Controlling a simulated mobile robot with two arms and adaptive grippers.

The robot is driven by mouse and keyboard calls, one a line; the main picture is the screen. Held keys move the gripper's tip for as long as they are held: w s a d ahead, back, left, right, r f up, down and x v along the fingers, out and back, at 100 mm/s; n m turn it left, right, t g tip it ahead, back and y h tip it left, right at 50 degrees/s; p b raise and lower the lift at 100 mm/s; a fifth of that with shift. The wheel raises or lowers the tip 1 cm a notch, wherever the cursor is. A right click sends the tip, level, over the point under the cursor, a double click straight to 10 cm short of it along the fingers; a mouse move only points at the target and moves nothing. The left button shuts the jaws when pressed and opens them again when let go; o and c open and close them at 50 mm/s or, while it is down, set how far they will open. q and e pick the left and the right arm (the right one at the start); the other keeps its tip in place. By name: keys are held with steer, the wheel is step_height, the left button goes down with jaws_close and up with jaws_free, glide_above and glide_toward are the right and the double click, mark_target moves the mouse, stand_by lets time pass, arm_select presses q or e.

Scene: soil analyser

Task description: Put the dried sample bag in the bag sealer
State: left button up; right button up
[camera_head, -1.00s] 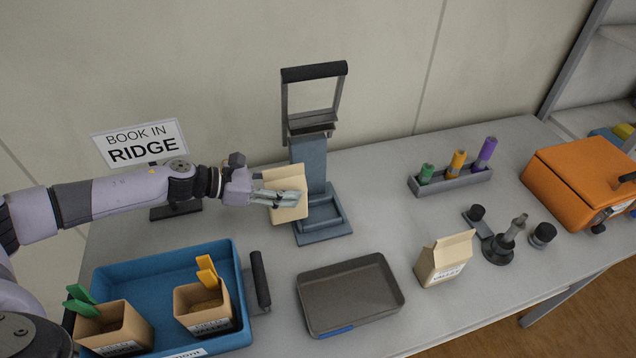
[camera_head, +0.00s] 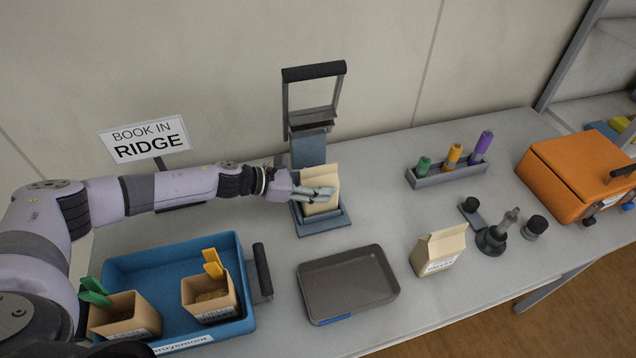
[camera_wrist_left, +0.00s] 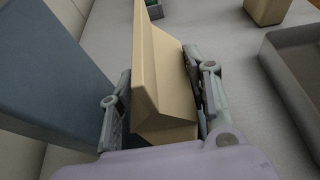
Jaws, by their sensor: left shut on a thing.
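My left gripper (camera_head: 316,193) is shut on a tan paper bag (camera_head: 321,179), held upright. In the left wrist view the bag (camera_wrist_left: 160,75) stands between the two fingers. The bag sealer (camera_head: 308,148) is a blue-grey stand with a black-gripped lever (camera_head: 314,71) raised at the top and a shallow tray (camera_head: 340,222) at its base. The bag is over this tray, in front of the upright; I cannot tell whether its bottom touches the tray. The sealer's upright (camera_wrist_left: 50,70) is left of the bag in the left wrist view. My right gripper is not in view.
A blue tray (camera_head: 246,280) with two clipped boxes stands front left. A grey tray (camera_head: 348,286) lies in front of the sealer. Another tan bag (camera_head: 438,252), a tube rack (camera_head: 450,178) and an orange case (camera_head: 580,175) are to the right. A "BOOK IN RIDGE" sign (camera_head: 147,140) stands behind my arm.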

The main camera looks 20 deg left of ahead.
arm_select(q)
steer(key=o, duration=1.5)
steer(key=shift+r, duration=0.1)
steer(key=shift+s+a, duration=0.2)
steer(key=shift+a, duration=0.15)
steer(key=shift+b+v, duration=1.4)
steer(key=shift+v, duration=4.25)
steer(key=shift+s+d, duration=0.1)
